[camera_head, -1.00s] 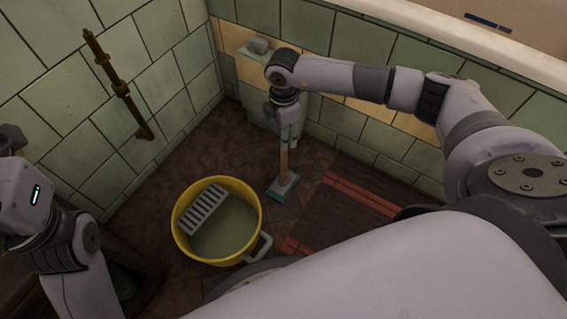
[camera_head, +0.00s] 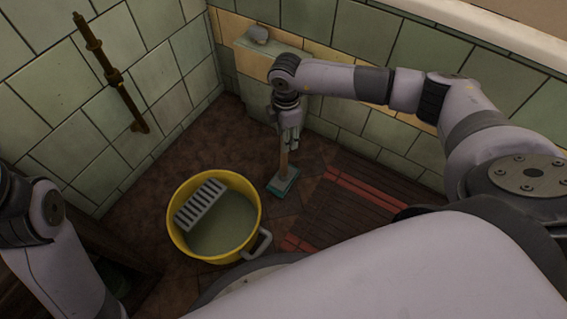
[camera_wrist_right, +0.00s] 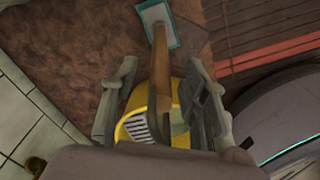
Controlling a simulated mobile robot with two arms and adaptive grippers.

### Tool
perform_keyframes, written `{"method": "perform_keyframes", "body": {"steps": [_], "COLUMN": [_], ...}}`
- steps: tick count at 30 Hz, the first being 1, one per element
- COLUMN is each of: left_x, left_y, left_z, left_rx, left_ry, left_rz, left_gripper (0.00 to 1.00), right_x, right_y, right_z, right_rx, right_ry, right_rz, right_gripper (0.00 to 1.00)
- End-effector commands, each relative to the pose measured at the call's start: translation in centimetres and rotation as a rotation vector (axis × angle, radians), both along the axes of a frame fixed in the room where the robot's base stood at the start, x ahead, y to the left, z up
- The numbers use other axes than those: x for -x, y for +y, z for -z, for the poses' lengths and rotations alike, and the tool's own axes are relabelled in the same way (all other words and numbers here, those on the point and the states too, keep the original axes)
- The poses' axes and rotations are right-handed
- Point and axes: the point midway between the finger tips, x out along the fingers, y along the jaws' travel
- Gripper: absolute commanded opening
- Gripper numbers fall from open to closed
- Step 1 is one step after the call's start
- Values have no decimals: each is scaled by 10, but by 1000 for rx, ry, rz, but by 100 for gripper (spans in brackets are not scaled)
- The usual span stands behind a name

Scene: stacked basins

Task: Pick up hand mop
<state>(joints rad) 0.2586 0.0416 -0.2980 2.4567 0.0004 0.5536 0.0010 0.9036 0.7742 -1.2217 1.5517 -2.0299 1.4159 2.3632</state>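The hand mop has a wooden handle (camera_head: 284,160) and a teal-edged head (camera_head: 283,181) that appears to rest on the floor. It stands roughly upright below my right gripper (camera_head: 290,135). In the right wrist view the handle (camera_wrist_right: 160,65) runs between the two fingers of my right gripper (camera_wrist_right: 160,95). The fingers are spread, with a clear gap on the left and the handle nearer the right finger. The upper handle is partly hidden. The left arm is at the left edge of the head view, with its gripper out of frame.
A yellow bucket (camera_head: 174,238) with a grey grate (camera_head: 201,205) stands left of the mop. A dark slatted mat with red stripes (camera_head: 360,205) lies to the right. Tiled walls meet behind, with a ledge (camera_head: 255,62) and a brass pipe (camera_head: 108,70).

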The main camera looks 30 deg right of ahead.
Motion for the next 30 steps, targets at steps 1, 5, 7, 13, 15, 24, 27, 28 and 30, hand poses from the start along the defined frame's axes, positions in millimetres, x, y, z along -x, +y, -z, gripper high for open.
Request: {"method": "perform_keyframes", "body": {"steps": [1,5,7,13,15,24,27,28,30], "left_x": [-1,-1,-1,0,0,0,0,0,1], "left_y": [0,0,0,-1,-1,-1,-1,-1,-1], "left_z": [1,0,0,0,0,0,0,0,0], "left_rx": [-1,-1,-1,-2,-2,-1,-1,-1,-1], "left_ry": [2,2,2,2,2,1,0,0,0], "left_rz": [0,0,0,0,1,1,1,2,2], "left_gripper": [40,40,40,40,40,40,40,40,40], "right_x": [0,0,0,0,0,0,0,0,0], "right_y": [0,0,0,0,0,0,0,0,0], "right_z": [0,0,0,0,0,0,0,0,0], "right_rx": [0,0,0,0,0,0,0,0,0], "right_ry": [0,0,0,0,0,0,0,0,0], "right_rz": [0,0,0,0,0,0,0,0,0], "right_gripper": [36,27,22,9,4,0,0,0,0]}}
